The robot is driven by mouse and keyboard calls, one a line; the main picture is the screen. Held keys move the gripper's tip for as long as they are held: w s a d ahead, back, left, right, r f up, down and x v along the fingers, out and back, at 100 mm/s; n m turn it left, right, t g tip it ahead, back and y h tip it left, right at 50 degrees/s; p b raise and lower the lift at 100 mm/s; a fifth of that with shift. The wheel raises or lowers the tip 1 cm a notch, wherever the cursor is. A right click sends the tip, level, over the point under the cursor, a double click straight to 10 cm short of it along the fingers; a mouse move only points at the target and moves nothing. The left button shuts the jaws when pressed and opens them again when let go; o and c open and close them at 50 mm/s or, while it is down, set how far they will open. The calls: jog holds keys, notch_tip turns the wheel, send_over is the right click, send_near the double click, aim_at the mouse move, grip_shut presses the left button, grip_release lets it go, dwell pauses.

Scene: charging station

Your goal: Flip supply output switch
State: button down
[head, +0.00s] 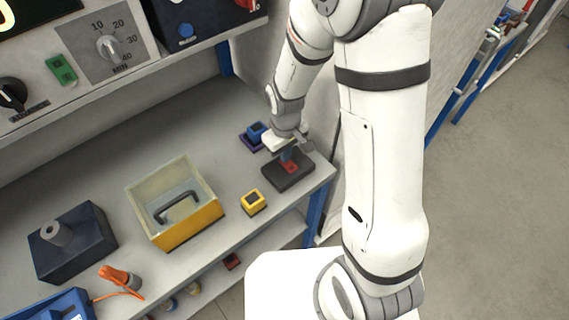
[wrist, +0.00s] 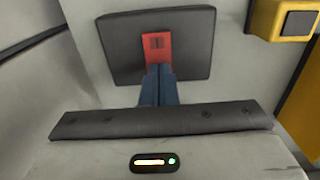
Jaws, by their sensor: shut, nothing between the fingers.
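A dark box (head: 289,171) sits at the right front corner of the bench, with a red rocker switch (head: 291,168) on its top. In the wrist view the dark box (wrist: 190,55) lies straight ahead, and its red switch (wrist: 156,46) shows just beyond the fingertips. My gripper (head: 288,158) points down over the dark box. In the wrist view its blue fingers (wrist: 158,74) are together and empty, and their tips overlap the near edge of the red switch. I cannot tell if they touch it.
A yellow button box (head: 253,202) stands left of the dark box, and a small blue block (head: 256,132) behind it. A clear-lidded yellow box (head: 207,221), dark blue box (head: 90,258) and orange tool (head: 118,276) lie further left. A shelf with instruments (head: 88,62) overhangs the back.

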jog(key=shift+f, duration=0.3)
jog(key=shift+r+p, duration=2.3)
jog(key=shift+r, duration=1.3)
jog(key=s+d+r+m+t, duration=0.1)
jog(key=s+d+r+m, duration=0.1)
jog(key=r, duration=0.4)
jog(key=s+d+r+m+t, duration=0.1)
jog(key=s+d+r+m, duration=0.1)
jog(key=s+d+r, duration=0.3)
jog(key=s+d+r+m+t, duration=0.1)
jog(key=s+d+r, duration=0.3)
jog(key=r, duration=0.5)
jog(key=shift+s+m, duration=0.8)
jog(key=shift+m, duration=0.1)
